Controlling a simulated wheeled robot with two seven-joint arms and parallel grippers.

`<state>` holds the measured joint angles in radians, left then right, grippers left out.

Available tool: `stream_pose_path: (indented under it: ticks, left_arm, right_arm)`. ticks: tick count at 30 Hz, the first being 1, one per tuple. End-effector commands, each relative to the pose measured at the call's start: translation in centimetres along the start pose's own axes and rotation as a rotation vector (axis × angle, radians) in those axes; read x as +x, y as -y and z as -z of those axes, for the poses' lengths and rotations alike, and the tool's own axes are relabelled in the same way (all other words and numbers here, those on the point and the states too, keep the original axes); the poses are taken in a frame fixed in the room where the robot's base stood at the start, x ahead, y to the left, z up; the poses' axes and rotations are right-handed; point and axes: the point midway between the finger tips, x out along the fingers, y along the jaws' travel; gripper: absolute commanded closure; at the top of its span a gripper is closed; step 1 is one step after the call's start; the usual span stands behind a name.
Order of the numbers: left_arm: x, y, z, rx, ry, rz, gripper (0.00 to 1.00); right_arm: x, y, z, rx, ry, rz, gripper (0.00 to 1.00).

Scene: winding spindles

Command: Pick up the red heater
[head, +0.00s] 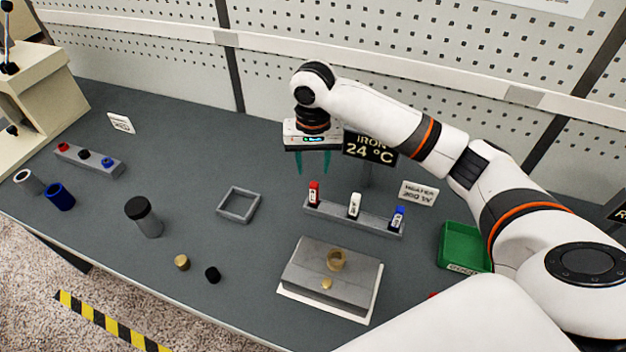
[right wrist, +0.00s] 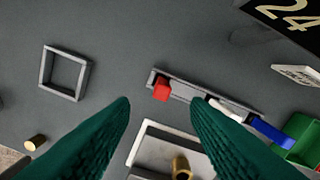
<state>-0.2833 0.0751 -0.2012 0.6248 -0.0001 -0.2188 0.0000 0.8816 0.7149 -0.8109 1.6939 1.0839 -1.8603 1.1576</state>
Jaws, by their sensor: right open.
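The red heater (head: 314,192) stands upright at the left end of a grey rack (head: 375,222), with a white one (head: 355,205) in the middle and a blue one (head: 398,217) at the right end. In the right wrist view the red heater (right wrist: 162,90) shows between the fingers, beyond their tips. My right gripper (head: 313,170) is open and empty, pointing down above and behind the red heater, apart from it. Its teal fingers (right wrist: 160,105) also show in the right wrist view. My left gripper is not in view.
A sign reading 24 °C (head: 369,147) stands close to the right of my right gripper. A grey square frame (head: 222,215) lies left of the rack. A grey block (head: 305,275) on a white plate is in front, and a green bin (head: 452,233) is at right.

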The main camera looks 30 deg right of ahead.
Motion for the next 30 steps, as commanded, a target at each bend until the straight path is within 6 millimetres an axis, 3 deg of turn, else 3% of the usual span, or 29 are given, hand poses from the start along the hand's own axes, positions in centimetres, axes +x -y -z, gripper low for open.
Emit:
stream_pose_path:
  ticks: [3,8,17,21,25,30]
  left_arm:
    - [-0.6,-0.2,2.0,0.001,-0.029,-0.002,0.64]
    - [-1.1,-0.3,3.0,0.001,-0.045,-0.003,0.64]
    - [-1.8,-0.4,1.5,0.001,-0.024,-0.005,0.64]
    - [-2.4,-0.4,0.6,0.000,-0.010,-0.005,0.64]
    - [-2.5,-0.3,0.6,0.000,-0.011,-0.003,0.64]
    - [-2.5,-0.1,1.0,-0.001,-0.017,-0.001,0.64]
  right_arm:
    - [2.0,0.1,0.1,0.001,-0.004,0.005,0.57]
    - [4.7,0.1,0.0,0.002,-0.003,0.004,0.57]
    - [7.2,0.1,-0.2,0.002,-0.002,0.003,0.57]
    - [9.5,0.3,-0.5,0.001,-0.003,0.004,0.57]
    - [10.9,0.2,-0.5,0.001,-0.001,0.002,0.57]
    - [11.4,0.3,-0.5,0.000,0.001,0.002,0.57]
